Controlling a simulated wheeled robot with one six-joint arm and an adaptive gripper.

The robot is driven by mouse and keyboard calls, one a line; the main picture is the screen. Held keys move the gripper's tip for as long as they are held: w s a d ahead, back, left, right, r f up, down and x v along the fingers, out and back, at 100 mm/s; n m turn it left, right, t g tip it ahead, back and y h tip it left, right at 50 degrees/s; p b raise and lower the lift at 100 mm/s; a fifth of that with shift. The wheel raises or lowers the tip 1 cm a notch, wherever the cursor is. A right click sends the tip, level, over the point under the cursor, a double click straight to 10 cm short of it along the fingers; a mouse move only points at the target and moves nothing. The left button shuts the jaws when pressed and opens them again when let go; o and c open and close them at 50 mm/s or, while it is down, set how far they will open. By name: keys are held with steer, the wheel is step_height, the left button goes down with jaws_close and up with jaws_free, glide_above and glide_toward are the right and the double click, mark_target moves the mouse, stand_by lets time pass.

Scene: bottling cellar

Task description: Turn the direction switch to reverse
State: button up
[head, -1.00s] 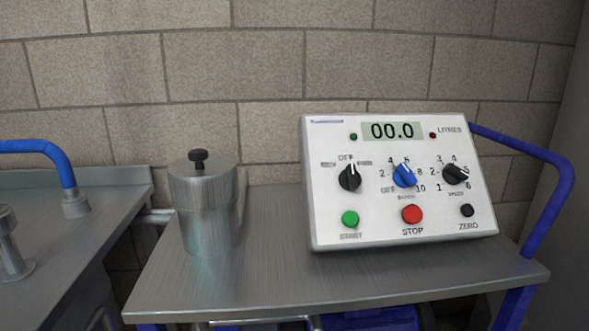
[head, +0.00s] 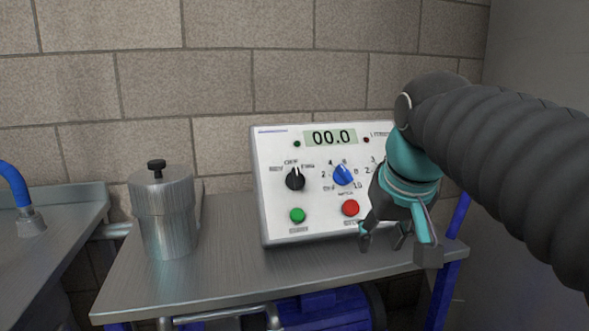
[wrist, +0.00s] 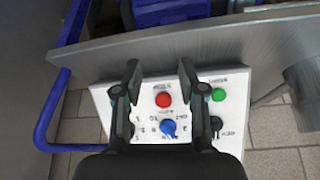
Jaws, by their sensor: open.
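The direction switch (head: 295,179) is a black knob at the upper left of the white control panel (head: 270,222), with OFF above it and labels at either side. Its pointer looks roughly upright, at OFF. In the wrist view the knob (wrist: 215,124) shows at the right, partly behind a finger. My gripper (head: 388,240) is open and empty, in front of the panel's right part, right of the red STOP button (head: 350,208). In the wrist view my gripper (wrist: 160,75) has its fingers spread over the panel. My arm hides the panel's right side, including the speed knob.
A blue knob (head: 343,174) and a green button (head: 297,215) are close to the switch. A steel canister (head: 163,215) stands left of the panel on the steel cart top (head: 200,275). A brick wall rises behind.

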mark_target(297, 173)
steer(key=w+a+r+n+g, duration=0.1)
steer(key=w+a+r, duration=0.5)
steer(key=r, duration=0.3)
steer(key=w+a+r+n, duration=0.1)
steer(key=w+a+r, duration=0.5)
steer(key=r, duration=0.3)
steer(key=shift+y, duration=0.3)
steer(key=b+x, duration=0.2)
steer(key=x, duration=0.5)
steer(key=b+x, duration=0.2)
steer(key=x, duration=0.5)
steer(key=shift+d, duration=0.2)
jaws_close()
